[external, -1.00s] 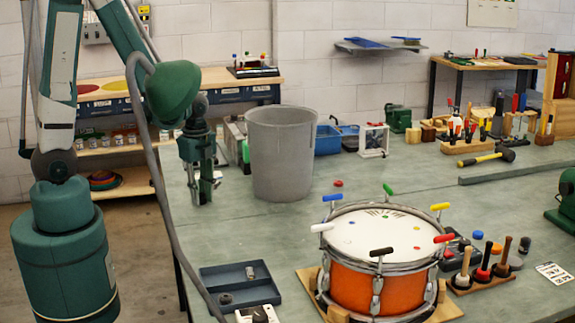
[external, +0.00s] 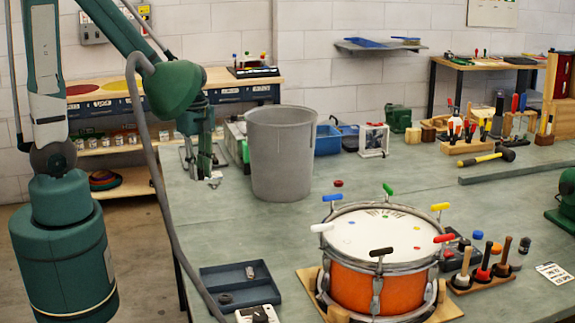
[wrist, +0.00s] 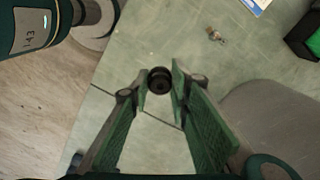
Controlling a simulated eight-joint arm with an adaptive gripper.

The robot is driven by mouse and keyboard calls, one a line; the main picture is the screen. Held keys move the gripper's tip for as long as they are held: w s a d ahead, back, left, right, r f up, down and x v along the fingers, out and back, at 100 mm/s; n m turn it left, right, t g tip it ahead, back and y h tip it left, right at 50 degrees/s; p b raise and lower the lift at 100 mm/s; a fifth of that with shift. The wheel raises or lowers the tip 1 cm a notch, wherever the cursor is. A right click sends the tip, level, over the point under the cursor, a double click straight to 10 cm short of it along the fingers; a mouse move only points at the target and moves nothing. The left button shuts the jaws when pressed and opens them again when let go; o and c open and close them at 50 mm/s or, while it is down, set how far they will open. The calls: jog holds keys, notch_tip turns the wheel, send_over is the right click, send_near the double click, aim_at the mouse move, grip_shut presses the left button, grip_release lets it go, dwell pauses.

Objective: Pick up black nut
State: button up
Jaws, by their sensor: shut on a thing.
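A small dark ring, the black nut (wrist: 160,80), sits between my fingertips in the wrist view. My gripper (wrist: 160,76) is shut on it, one green-padded finger on each side. In the external view my gripper (external: 212,181) is above the bench's left part, left of the grey bin. The nut is too small to make out clearly there.
The grey bin (external: 281,155) stands close to the right of my gripper. A two-part tray (external: 205,278) with small parts is at the front left. An orange drum (external: 365,284) with coloured-handled keys stands front centre. The bench between tray and bin is clear.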

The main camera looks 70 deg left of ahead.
jog(key=shift+r, duration=0.65)
jog(key=shift+r, duration=0.2)
